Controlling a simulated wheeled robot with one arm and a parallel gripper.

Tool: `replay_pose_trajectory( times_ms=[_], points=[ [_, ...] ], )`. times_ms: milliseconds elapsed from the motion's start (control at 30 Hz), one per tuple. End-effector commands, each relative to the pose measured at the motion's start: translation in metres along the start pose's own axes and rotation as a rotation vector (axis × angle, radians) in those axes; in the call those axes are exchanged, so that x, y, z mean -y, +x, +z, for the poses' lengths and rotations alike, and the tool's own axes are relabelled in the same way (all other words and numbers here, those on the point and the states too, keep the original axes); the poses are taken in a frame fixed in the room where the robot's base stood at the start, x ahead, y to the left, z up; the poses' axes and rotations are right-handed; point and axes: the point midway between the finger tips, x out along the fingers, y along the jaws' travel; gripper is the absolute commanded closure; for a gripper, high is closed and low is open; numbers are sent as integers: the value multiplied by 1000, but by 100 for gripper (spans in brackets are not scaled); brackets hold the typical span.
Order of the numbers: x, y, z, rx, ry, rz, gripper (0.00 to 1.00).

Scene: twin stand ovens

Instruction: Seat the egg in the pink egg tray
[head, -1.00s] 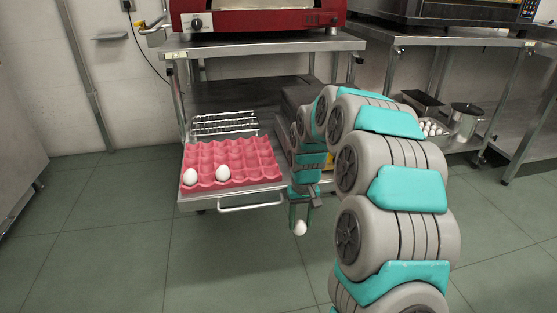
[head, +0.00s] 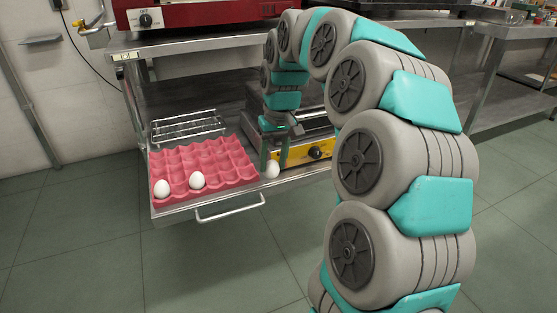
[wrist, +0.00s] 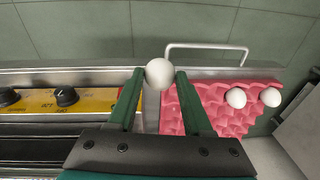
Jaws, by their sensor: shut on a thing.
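The pink egg tray (head: 207,163) lies on the pulled-out metal shelf at the left in the head view. Two white eggs sit in its near row, one at the left corner (head: 162,189) and one beside it (head: 197,180). My gripper (head: 272,160) is shut on a third white egg (head: 272,170), just right of the tray. In the wrist view the held egg (wrist: 159,73) is between the fingertips, and the tray (wrist: 222,112) is to the right of it. The held egg's height above the shelf is hard to tell.
A wire rack (head: 187,128) lies behind the tray. A yellow-fronted appliance with a black knob (head: 315,153) stands right of my gripper. A metal handle (head: 232,207) juts out at the shelf's front. A red oven (head: 190,14) stands above on the table.

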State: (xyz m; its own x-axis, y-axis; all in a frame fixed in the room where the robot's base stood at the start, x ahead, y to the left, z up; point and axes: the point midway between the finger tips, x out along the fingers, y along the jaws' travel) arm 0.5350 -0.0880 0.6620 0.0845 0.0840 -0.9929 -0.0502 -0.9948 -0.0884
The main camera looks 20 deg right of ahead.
Motion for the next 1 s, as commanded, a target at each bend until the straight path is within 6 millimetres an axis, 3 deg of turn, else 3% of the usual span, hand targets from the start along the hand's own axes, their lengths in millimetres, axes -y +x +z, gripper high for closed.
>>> replay_pose_trajectory(
  times_ms=[1000],
  points=[
    [80, 23, -74, -1, -2, 0, 70]
  ],
)
